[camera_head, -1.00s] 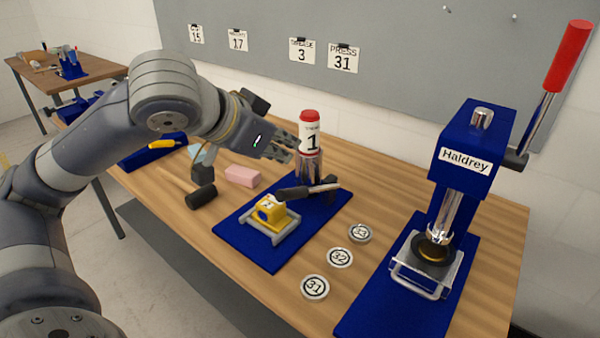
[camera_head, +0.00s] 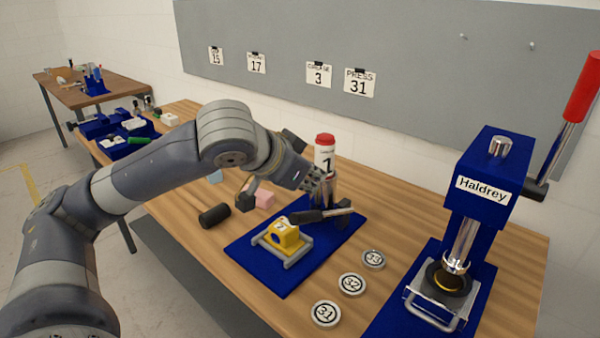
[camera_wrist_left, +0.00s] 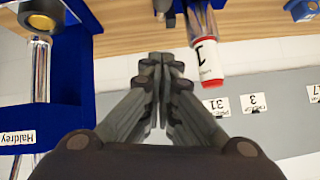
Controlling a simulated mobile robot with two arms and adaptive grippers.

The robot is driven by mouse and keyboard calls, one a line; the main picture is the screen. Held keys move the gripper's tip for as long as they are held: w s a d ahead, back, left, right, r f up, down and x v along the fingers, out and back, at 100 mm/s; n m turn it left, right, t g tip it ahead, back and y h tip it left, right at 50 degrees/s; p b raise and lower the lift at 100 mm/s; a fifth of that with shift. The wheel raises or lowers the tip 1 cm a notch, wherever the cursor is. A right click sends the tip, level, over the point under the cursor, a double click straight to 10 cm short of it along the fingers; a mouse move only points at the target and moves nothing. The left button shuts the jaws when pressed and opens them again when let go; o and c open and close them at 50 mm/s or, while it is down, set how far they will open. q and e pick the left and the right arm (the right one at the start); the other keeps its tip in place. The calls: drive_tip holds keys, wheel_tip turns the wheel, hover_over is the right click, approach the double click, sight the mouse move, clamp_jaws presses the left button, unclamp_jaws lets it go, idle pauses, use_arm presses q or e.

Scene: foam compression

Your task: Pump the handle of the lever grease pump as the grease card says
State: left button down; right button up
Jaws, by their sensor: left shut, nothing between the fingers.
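The lever grease pump (camera_head: 324,160) stands upright on a blue base plate (camera_head: 262,268). It has a red cap and a white label reading 1. Its handle (camera_head: 306,216), with a black grip, lies nearly level and low at the pump's front. The grease card (camera_head: 319,75) on the wall board reads 3; it also shows upside down in the left wrist view (camera_wrist_left: 253,103). My left gripper (camera_head: 328,184) is shut and empty, close beside the pump's body and above the handle. In the left wrist view the shut fingers (camera_wrist_left: 161,62) are left of the pump (camera_wrist_left: 207,60). My right gripper is not in view.
A yellow block (camera_head: 285,238) sits in a grey cradle on the plate. Round weights (camera_head: 352,284) marked 31, 32 and 33 lie right of it. The blue Haldrey press (camera_head: 484,190), with a red-handled lever, stands at the right. A black mallet head (camera_head: 214,215) lies left.

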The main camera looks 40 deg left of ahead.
sight(309, 214)
use_arm(q)
drive_tip(key=f, duration=0.1)
drive_tip(key=w+f, duration=0.1)
drive_tip(key=f, duration=0.2)
drive_tip(key=shift+w+a+f, duration=0.2)
drive_tip(key=shift+a+f, duration=0.15)
drive_tip(key=shift+s+a+f, duration=0.1)
drive_tip(key=shift+s+f, duration=0.3)
drive_tip(key=shift+w, duration=0.1)
